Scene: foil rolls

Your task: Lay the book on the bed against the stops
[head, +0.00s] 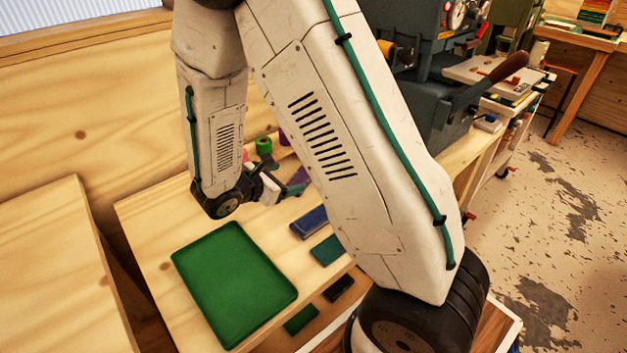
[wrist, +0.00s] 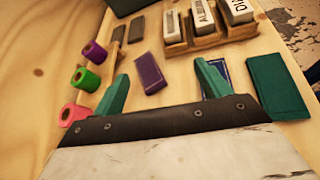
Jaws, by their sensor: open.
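My gripper (head: 284,191) is open and empty above the wooden table, its teal fingers pointing at the purple book (head: 299,180). In the wrist view the purple book (wrist: 150,74) lies flat beyond and between the fingertips (wrist: 163,80). A blue book (head: 309,221) lies nearby; in the wrist view (wrist: 224,70) the right finger partly covers it. A dark teal book (head: 326,250) lies beside the blue one. The dark press (head: 425,90) at the back carries a pale flat plate (head: 478,71) that may be the bed. I cannot make out the stops clearly.
A green tray (head: 232,285) lies at the table's front. Black (head: 338,288) and green (head: 300,319) blocks lie to its right. Purple (wrist: 93,53), green (wrist: 87,79) and pink (wrist: 74,114) rolls stand left of the gripper. A wooden rack (wrist: 210,40) holds labelled blocks.

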